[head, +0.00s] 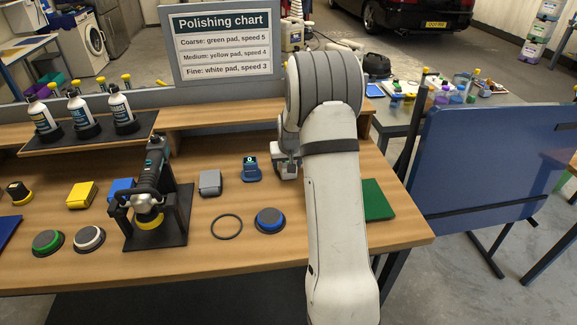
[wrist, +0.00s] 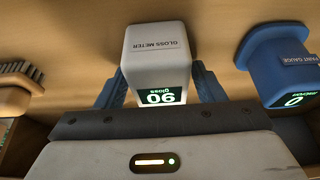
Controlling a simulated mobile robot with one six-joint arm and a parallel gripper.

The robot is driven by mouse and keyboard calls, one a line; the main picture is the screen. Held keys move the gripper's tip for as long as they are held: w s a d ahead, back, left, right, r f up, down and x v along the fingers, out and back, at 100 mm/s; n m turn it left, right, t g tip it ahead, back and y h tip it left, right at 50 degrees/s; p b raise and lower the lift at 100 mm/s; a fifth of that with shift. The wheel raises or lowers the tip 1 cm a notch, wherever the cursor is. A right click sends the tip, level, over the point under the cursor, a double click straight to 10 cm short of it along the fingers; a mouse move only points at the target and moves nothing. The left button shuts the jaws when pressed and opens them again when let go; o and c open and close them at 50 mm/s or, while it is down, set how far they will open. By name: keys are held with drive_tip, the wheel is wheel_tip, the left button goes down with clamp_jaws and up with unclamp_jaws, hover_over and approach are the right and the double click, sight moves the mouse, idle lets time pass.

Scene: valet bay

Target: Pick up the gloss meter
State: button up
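The gloss meter (wrist: 157,62) is a pale grey block with a green-lit screen reading 90, its label upside down in the wrist view. My gripper (wrist: 158,84) has one blue finger on each side of it, very close to its sides. I cannot tell whether the fingers touch it or a thin gap remains. In the head view my gripper (head: 287,165) is low over the right part of the wooden bench, and my arm hides much of that spot. I see no clear sign that the meter is off the bench.
A blue paint gauge (wrist: 277,65) stands close to the right of the gripper in the wrist view; it also shows in the head view (head: 251,169). A brush (wrist: 18,85) lies to the left. A grey block (head: 210,182), a black ring (head: 227,227) and a blue-topped pad (head: 270,220) lie nearby.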

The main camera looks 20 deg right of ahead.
drive_tip(key=c, duration=0.9)
wheel_tip(320, 180, up, 10)
drive_tip(key=shift+s+r, duration=0.1)
drive_tip(key=shift+r, duration=0.1)
wheel_tip(320, 180, down, 10)
drive_tip(key=shift+f+p, duration=0.1)
drive_tip(key=shift+p, duration=0.55)
